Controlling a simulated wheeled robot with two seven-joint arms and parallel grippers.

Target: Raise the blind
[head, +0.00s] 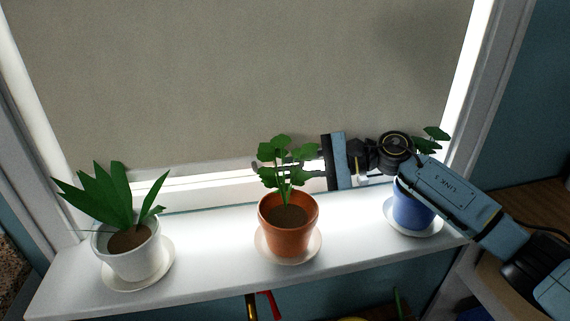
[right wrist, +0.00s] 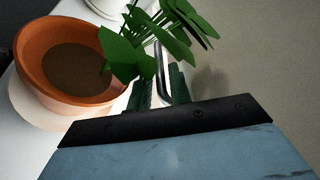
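The beige blind (head: 240,80) hangs down over almost the whole window, with a narrow bright gap under its lower edge. My right gripper (head: 300,168) is at this lower edge, partly hidden behind the leaves of the middle plant. In the right wrist view a thin metallic bar (right wrist: 160,62), seemingly the blind's pull, runs between the two fingers of my right gripper (right wrist: 161,85). The fingers look apart, with slim gaps beside the bar; contact is not clear. My left gripper is not in view.
A plant in an orange pot (head: 287,235) stands on the white sill (head: 200,265), close in front of my right gripper. A white pot (head: 130,258) with a spiky plant stands at left. A blue pot (head: 412,212) at right is partly hidden by my right arm.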

